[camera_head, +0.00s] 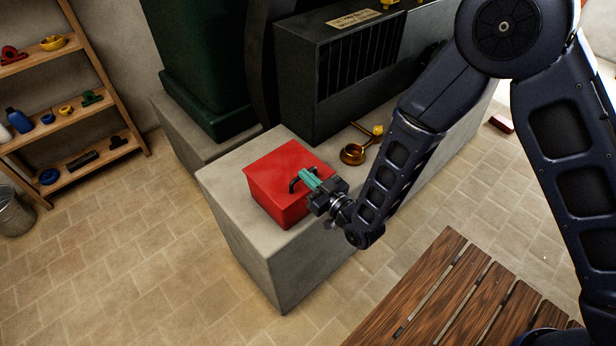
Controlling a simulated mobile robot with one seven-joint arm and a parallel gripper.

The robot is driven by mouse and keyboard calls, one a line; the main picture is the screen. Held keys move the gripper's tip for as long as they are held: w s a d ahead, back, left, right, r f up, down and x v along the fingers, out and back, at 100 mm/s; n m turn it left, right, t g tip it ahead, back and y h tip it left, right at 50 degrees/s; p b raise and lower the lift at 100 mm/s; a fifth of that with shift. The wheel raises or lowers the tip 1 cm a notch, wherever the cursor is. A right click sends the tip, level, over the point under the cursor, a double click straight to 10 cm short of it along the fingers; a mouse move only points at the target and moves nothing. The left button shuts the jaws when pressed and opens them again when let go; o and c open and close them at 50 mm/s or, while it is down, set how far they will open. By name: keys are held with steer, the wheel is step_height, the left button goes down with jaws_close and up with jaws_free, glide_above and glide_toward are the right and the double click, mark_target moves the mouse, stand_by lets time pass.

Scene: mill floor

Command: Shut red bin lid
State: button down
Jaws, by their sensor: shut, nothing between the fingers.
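A red bin (276,204) stands on the left end of a grey stone block. Its red lid (284,166) lies flat over the top and looks closed, with a black handle on its right half. My gripper (306,174) has teal fingers and is shut and empty. Its fingertips are at the lid's handle (294,184), at the right part of the lid. I cannot tell whether they touch it. The gripper hides part of the bin's right side.
A brass pan-like object (354,153) sits on the stone block (242,227) behind my gripper. A dark machine housing (340,70) rises behind. A slatted wooden surface (450,300) is at the front right. Wooden shelves (75,125) stand at the left. The tiled floor between is clear.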

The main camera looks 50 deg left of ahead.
steer(key=shift+d+f, duration=0.35)
steer(key=shift+f, duration=0.35)
step_height(320, 180, up, 5)
steer(key=d+f, duration=0.5)
steer(key=d, duration=0.3)
steer(key=shift+d, duration=0.35)
